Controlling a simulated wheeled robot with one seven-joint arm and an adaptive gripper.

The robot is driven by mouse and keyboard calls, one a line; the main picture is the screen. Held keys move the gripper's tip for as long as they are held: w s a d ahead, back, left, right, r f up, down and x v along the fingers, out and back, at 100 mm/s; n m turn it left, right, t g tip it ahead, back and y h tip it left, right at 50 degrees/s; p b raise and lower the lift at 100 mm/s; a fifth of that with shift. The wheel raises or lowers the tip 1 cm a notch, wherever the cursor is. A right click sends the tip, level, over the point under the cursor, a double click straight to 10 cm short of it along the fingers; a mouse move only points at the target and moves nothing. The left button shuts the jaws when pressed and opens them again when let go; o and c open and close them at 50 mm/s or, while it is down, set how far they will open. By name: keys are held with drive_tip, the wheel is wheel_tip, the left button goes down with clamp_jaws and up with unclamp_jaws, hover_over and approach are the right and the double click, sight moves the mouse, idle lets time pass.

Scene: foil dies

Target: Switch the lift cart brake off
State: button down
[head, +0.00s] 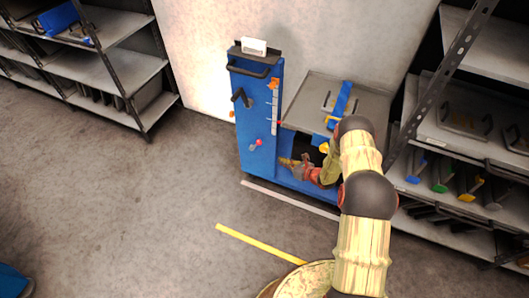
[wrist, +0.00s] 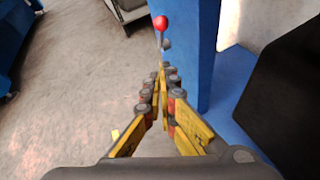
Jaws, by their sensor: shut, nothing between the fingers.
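The blue lift cart (head: 256,115) stands upright against the pale wall. A short lever with a red knob (head: 258,142) sticks out low on its front; I take it for the brake. The red knob (wrist: 162,22) also shows ahead of my fingertips in the wrist view, beside the blue column (wrist: 203,50). My gripper (head: 284,162) is to the right of and a little below the knob in the head view. In the wrist view my gripper (wrist: 163,69) is shut and empty, its fingertips apart from the knob in the picture.
A black crank (head: 240,97) sits higher on the cart front. The cart's grey platform (head: 305,110) carries a plate with a blue strap (head: 341,100). Shelves (head: 95,65) stand left, and a rack of handled tools (head: 440,170) stands right.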

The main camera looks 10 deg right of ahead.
drive_tip(key=w+r+b+x, duration=0.1)
drive_tip(key=b+x, duration=0.4)
drive_tip(key=x, duration=0.8)
drive_tip(key=shift+r, duration=0.75)
drive_tip(key=shift+w+a, duration=0.1)
